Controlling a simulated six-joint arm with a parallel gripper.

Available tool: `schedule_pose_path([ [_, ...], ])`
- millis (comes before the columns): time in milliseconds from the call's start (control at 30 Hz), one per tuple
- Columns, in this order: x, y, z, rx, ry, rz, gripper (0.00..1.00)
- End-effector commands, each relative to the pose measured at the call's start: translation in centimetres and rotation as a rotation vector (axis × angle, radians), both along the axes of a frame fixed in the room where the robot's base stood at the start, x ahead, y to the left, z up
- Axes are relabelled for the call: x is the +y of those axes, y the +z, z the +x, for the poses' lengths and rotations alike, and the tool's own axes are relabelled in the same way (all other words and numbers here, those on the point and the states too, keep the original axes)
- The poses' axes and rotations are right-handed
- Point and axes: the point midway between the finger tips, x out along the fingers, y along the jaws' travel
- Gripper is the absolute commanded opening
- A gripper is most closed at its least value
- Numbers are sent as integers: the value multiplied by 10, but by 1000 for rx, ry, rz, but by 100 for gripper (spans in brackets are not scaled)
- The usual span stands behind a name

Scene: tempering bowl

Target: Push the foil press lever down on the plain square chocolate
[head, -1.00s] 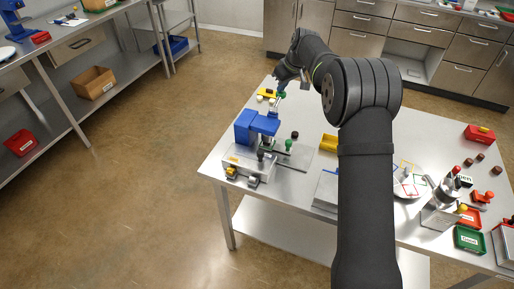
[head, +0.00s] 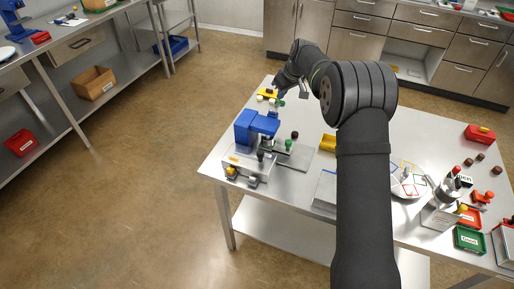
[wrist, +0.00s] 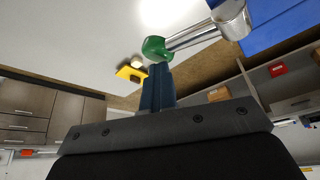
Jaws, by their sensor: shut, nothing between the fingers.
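The blue foil press (head: 246,126) stands on a grey base at the near left of the table. Its metal lever (wrist: 195,38) ends in a green knob (head: 281,102), which also shows in the wrist view (wrist: 155,47). My gripper (head: 279,95) is shut and empty at the knob. In the wrist view its blue fingertips (wrist: 158,70) are right by the knob, seemingly touching it; exact contact is hard to tell. I cannot make out the plain square chocolate under the press; the press head hides that spot.
A yellow holder (head: 267,92) with small pieces lies beyond the press. A dark piece (head: 294,134) and a green-topped item (head: 288,145) are right of it. A yellow bin (head: 328,142) stands farther right. My arm covers the table's middle.

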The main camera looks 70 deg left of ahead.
Motion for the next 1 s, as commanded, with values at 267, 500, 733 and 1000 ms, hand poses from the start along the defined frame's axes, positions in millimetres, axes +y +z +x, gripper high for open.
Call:
schedule_pose_path([
  [267,-2,12,-3,4,4,-10,0],
  [500,-1,30,-3,3,3,-6,0],
  [733,-1,47,-2,2,1,-4,0],
  [1000,-1,52,-2,1,1,-2,0],
])
